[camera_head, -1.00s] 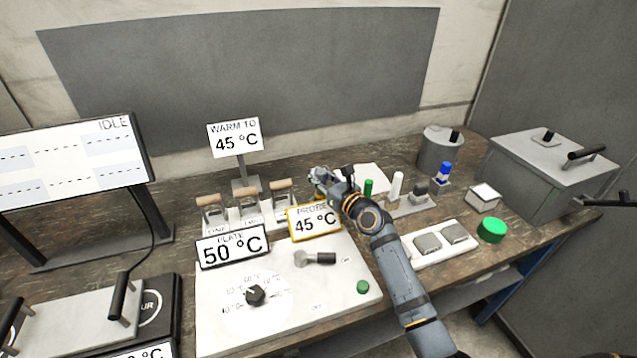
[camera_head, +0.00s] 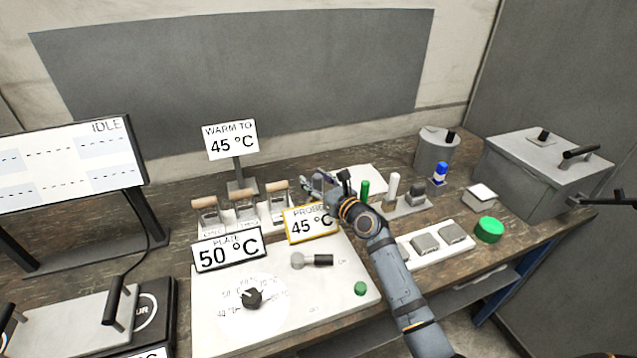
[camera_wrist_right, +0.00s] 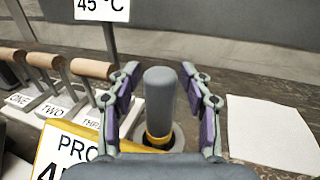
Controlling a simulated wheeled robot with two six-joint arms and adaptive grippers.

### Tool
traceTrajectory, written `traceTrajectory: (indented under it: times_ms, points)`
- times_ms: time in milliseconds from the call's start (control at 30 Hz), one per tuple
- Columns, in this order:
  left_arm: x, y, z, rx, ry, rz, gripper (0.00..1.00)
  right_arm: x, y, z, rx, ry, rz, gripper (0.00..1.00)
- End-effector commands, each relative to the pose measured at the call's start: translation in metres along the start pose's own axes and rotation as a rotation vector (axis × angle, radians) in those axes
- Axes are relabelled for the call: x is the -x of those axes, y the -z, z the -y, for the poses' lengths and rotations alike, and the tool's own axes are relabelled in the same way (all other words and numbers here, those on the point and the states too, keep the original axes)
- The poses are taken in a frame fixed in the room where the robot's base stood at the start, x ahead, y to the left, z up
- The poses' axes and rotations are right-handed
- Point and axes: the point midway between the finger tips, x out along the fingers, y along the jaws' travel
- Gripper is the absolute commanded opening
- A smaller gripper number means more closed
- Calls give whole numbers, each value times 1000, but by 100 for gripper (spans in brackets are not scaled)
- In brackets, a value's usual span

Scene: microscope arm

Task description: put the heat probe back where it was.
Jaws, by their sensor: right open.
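The heat probe (camera_wrist_right: 160,95) is a grey round-topped cylinder with a yellow band low down. In the right wrist view it stands upright, its foot in a dark round ring. My right gripper (camera_wrist_right: 163,100) is open, with one finger on each side of the probe and visible gaps between. In the head view the right gripper (camera_head: 318,184) is behind the yellow-framed PROBE 45 °C sign (camera_head: 311,223); I cannot make out the probe there.
Several wooden-handled stands (camera_head: 243,206) are left of the right gripper. A white sheet (camera_wrist_right: 268,133) lies right of it. A plate unit (camera_head: 215,318) with dial and 50 °C sign (camera_head: 229,249) is in front. Upright green and white pieces (camera_head: 393,186) stand close to the right arm.

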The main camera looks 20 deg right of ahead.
Motion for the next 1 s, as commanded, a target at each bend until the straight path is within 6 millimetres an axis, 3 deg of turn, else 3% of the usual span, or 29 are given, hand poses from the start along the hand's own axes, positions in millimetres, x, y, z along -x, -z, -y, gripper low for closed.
traceTrajectory:
  times_ms: [133,500,700,1000]
  points:
    - [4,0,0,0,0,0,40,20,-1,1,4,1,-3,48]
    - [16,2,1,0,-1,-1,40,104,-2,0,6,-1,-5,48]
    - [18,2,1,0,-1,-1,40,120,-2,0,2,-1,-1,48]
    - [17,2,1,0,0,-1,40,120,-2,0,1,0,1,48]
